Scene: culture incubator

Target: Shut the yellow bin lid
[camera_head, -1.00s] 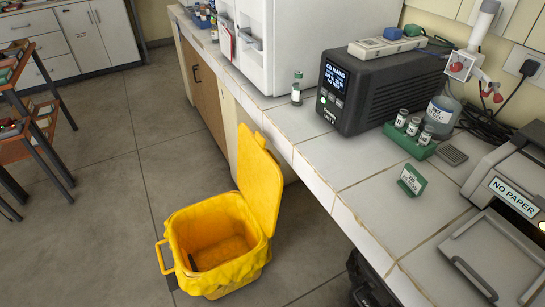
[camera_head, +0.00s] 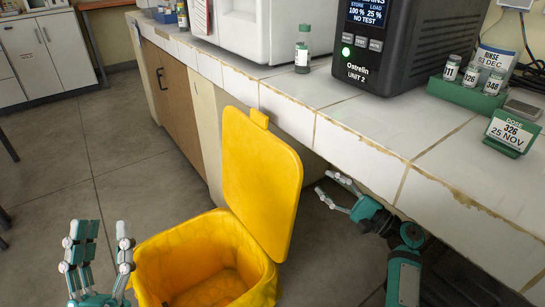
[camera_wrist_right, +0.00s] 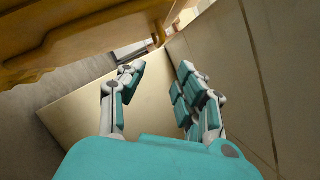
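My left gripper (camera_head: 101,243) is open and empty at the left of the bin, fingers pointing up. My right gripper (camera_head: 330,187) is open and empty to the right of the lid, below the bench edge, apart from the lid. In the right wrist view my right gripper (camera_wrist_right: 157,80) has spread fingers, with a yellow-orange part, probably the lid (camera_wrist_right: 90,42), at upper left.
The tiled bench (camera_head: 350,140) overhangs close to my right arm. On it are a dark incubator (camera_head: 415,50), a green-capped vial (camera_head: 302,50), a green vial rack (camera_head: 468,92) and a small date sign (camera_head: 512,132). The floor (camera_head: 90,150) left of the bin is clear.

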